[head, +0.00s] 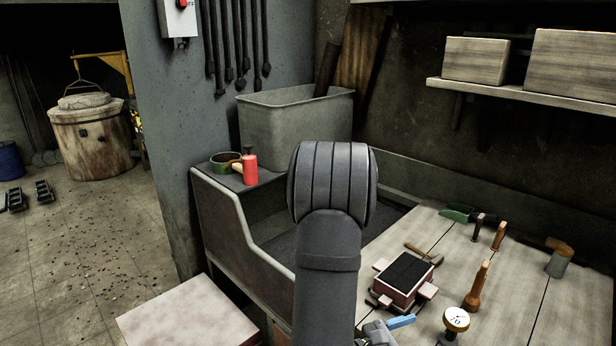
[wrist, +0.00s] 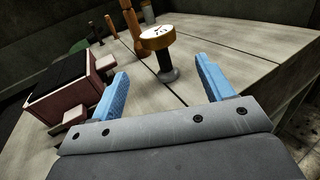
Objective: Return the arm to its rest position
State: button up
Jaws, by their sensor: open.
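My gripper (wrist: 164,92) is open and empty in the wrist view, with its two blue fingers apart above the wooden bench (head: 510,290). In the head view my gripper shows only partly, low in the picture, with one blue finger (head: 401,321) visible; my own arm stands in front of the rest. A dark red moulding box (head: 398,296) with a black sand top sits beside the gripper, and it also shows at the left of the wrist view (wrist: 58,100). A round-dial gauge (head: 457,319) stands upright on the bench, beyond the fingers in the wrist view (wrist: 160,38).
Wooden-handled tools (head: 477,286), a mallet-like tool (head: 559,262) and a green scoop (head: 456,213) are on the bench. A grey sand bin (head: 225,215) lies left of it, with a red bottle (head: 250,169) on its ledge. A shelf (head: 530,98) hangs above.

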jog(key=x, duration=1)
jog(key=shift+s, duration=0.1)
jog(key=shift+d+f, duration=0.2)
jog(key=shift+d, duration=0.15)
notch_tip(320, 180, up, 3)
jog(key=shift+a+f, duration=0.1)
jog(key=shift+r, duration=0.95)
jog(key=s+d+r, duration=0.4)
jog(key=s+r, duration=0.3)
jog(key=s, duration=0.4)
notch_tip(320, 180, up, 6)
send_over(458, 317)
jog(key=w+d, duration=0.4)
jog(key=d, duration=0.1)
jog(key=shift+s+a+f+g, duration=0.2)
jog(key=shift+s+g, duration=0.1)
jog(key=shift+g, duration=0.1)
